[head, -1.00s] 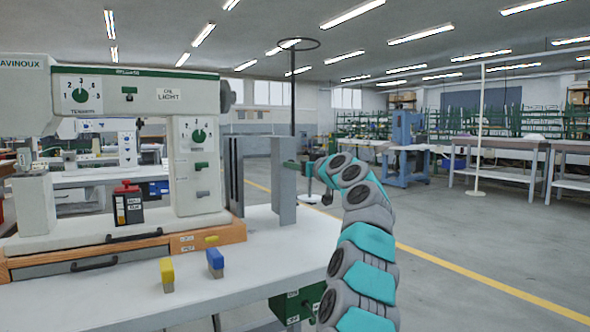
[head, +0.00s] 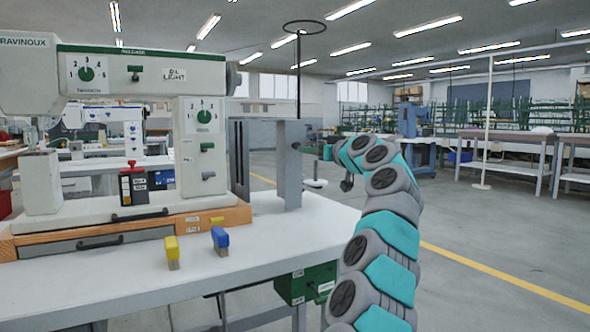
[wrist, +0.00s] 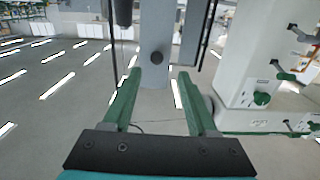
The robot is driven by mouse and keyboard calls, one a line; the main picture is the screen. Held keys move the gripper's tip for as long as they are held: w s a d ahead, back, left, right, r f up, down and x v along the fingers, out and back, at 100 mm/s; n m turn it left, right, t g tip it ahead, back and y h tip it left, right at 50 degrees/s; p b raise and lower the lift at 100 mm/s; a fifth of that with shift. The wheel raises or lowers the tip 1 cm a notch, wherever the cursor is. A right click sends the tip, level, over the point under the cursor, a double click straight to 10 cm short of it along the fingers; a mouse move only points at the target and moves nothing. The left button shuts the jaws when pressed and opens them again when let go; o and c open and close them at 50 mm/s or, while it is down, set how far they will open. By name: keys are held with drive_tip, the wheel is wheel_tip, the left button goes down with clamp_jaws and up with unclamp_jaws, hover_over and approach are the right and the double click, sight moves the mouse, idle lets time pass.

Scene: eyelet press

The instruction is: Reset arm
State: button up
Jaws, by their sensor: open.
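My arm rises from the lower right in the head view. A grey upright with a dark round knob (wrist: 157,58) shows beyond the fingertips. I cannot tell whether the fingers touch anything. The white press (head: 140,75), with green dials, stands on the white bench.
A yellow block (head: 172,250) and a blue block (head: 220,238) stand near the bench's front edge. A red-topped black box (head: 133,184) sits on the press base. A green box (head: 305,285) hangs under the bench (head: 270,245). Open floor (head: 480,240) lies to the right.

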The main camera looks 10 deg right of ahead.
drive_tip(key=s+a+f+g+y, duration=0.2)
drive_tip(key=s+a+g+y, duration=0.15)
drive_tip(key=a, duration=0.55)
drive_tip(key=s+a+f+g, duration=0.2)
drive_tip(key=s+a+f, duration=0.1)
drive_tip(key=s, duration=0.3)
drive_tip(key=s+a+f+n+g+p, duration=0.1)
drive_tip(key=s+a+f+g, duration=0.2)
drive_tip(key=s+a, duration=0.3)
drive_tip(key=s+a+f+n+g+h, duration=0.1)
drive_tip(key=s+a+f+g, duration=0.1)
drive_tip(key=s+a+f, duration=0.2)
drive_tip(key=shift+s+a+f+p, duration=0.15)
drive_tip(key=shift+s+f, duration=0.1)
drive_tip(key=shift+s, duration=0.4)
drive_tip(key=shift+s+f+p, duration=0.15)
drive_tip(key=shift+s+f, duration=0.1)
drive_tip(key=shift+s, duration=0.35)
drive_tip(key=s+d+f+m+g+h, duration=0.2)
drive_tip(key=s+d+f, duration=0.2)
drive_tip(key=s+f, duration=0.5)
drive_tip(key=s+d+f+m+g+h+p, duration=0.1)
drive_tip(key=s+d+f+g+h, duration=0.2)
drive_tip(key=s+f, duration=0.6)
drive_tip(key=s+d+f+m+g+h, duration=0.2)
drive_tip(key=s+d+f, duration=0.5)
drive_tip(key=s, duration=1.5)
wheel_tip(320, 180, down, 3)
drive_tip(key=shift+m+g+h, duration=0.3)
drive_tip(key=shift+g+h, duration=0.35)
